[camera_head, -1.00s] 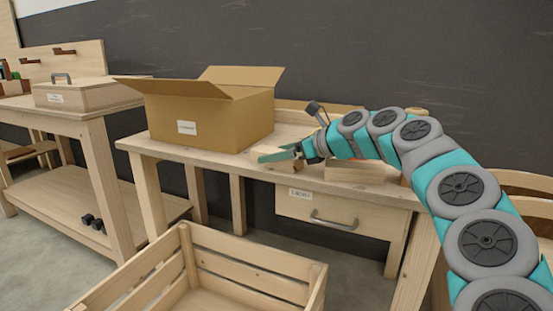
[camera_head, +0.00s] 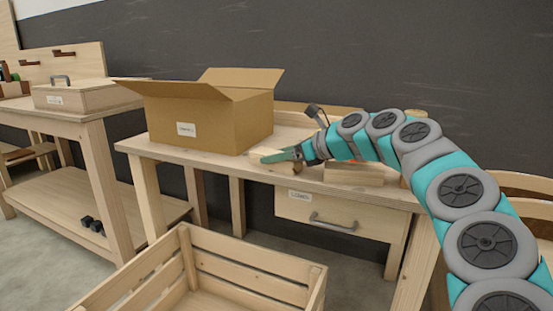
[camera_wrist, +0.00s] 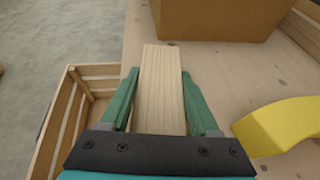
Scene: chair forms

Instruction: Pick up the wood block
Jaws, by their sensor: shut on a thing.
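The wood block (camera_wrist: 160,85) is a pale, long, straight-grained piece. In the wrist view it lies between the two green fingers of my gripper (camera_wrist: 160,100), which are shut on its sides. In the head view my gripper (camera_head: 282,155) is low over the workbench top (camera_head: 190,152), just right of the cardboard box. There the block (camera_head: 272,163) is mostly hidden behind the fingers. I cannot tell whether the block touches the bench top.
An open cardboard box (camera_head: 215,120) stands on the bench, ahead of the block in the wrist view. A yellow curved object (camera_wrist: 280,125) lies right of my gripper. A slatted wooden crate (camera_head: 245,265) stands on the floor in front. A drawer (camera_head: 335,212) hangs under the bench.

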